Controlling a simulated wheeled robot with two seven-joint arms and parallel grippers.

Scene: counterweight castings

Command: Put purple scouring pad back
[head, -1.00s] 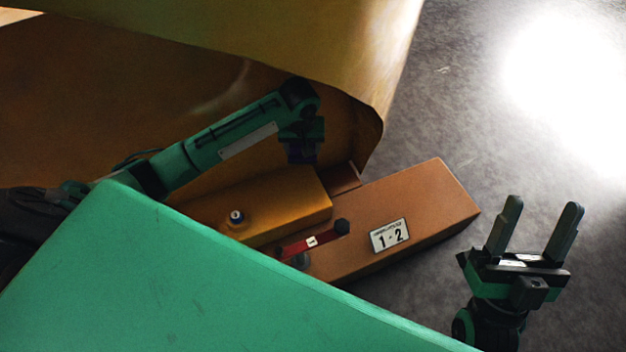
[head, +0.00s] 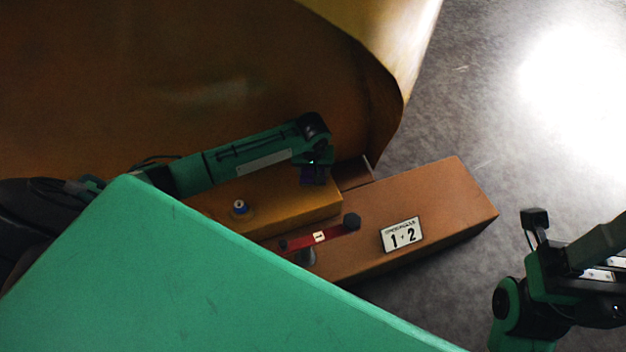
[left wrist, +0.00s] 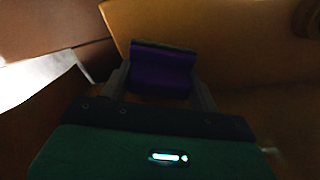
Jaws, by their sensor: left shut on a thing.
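The purple scouring pad (left wrist: 161,70) is between the two fingers of my left gripper (left wrist: 160,88) in the left wrist view. In the head view the pad (head: 314,175) is a dark purple patch under my left gripper (head: 315,168), at the far right end of the orange-yellow block (head: 290,207). My left gripper is shut on the pad. I cannot tell whether the pad touches the block. My right gripper (head: 605,255) is at the right edge of the head view, partly cut off, and its fingertips are out of the picture.
A brown casting (head: 450,205) with a "1-2" plate (head: 401,235) lies beside the yellow block. A red lever (head: 322,237) with a dark knob sits on it. A big curved brown casting (head: 200,90) rises behind my left arm. A green panel (head: 190,280) covers the lower left.

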